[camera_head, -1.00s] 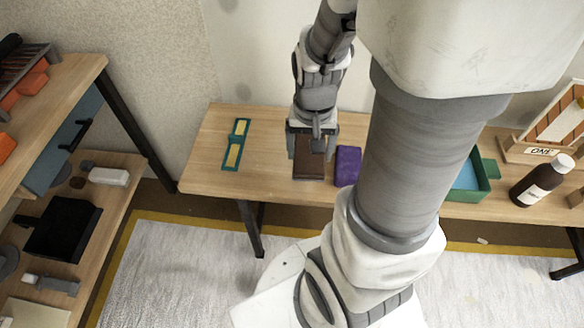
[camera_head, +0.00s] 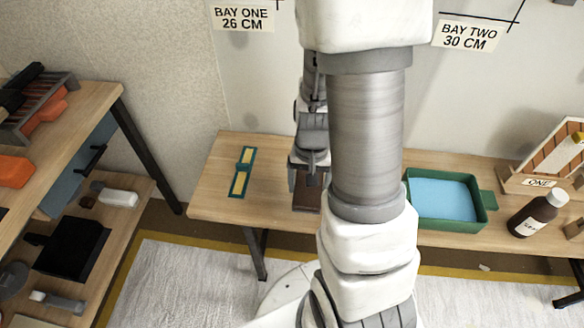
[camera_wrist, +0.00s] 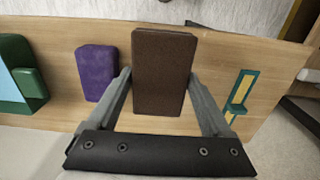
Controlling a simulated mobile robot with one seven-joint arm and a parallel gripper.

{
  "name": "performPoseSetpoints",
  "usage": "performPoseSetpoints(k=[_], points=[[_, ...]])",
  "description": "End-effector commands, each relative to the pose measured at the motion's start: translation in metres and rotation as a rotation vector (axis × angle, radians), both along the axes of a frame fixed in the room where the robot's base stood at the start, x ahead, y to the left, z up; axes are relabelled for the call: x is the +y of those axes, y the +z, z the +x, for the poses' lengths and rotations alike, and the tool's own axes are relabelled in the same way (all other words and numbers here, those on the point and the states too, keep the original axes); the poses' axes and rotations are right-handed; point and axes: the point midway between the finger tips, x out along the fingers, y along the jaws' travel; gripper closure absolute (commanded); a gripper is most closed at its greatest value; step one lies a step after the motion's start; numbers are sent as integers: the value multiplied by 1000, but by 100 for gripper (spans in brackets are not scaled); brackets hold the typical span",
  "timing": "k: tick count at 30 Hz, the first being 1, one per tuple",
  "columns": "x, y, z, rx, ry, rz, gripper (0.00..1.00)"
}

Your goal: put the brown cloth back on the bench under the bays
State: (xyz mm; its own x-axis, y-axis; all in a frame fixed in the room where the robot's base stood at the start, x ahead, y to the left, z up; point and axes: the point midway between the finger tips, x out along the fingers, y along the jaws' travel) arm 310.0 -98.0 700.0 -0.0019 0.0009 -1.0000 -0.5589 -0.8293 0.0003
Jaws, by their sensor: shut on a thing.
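The brown cloth (camera_wrist: 164,72) is a folded, block-like piece between the two fingers of my gripper (camera_wrist: 160,78) in the wrist view. My gripper is shut on it. In the head view the cloth (camera_head: 306,200) shows partly below my gripper (camera_head: 307,182), over the left part of the wooden bench (camera_head: 215,195). I cannot tell whether the cloth touches the bench top. The signs for bay one (camera_head: 243,18) and bay two (camera_head: 470,37) are on the wall above the bench.
A purple block (camera_wrist: 96,72) lies close beside the cloth; my arm hides it in the head view. A teal-and-yellow strip (camera_head: 242,172) lies left of the gripper. A green tray of blue liquid (camera_head: 445,200), a brown bottle (camera_head: 538,215) and a wooden rack (camera_head: 550,160) stand at right.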

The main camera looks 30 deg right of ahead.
Motion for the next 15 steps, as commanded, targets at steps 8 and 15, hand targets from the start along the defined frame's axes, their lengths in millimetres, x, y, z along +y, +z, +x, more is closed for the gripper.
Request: performPoseSetpoints(k=[8,15], points=[[-7,-35,52,0,1,0,74],[-8,-48,60,1,0,1,74]])
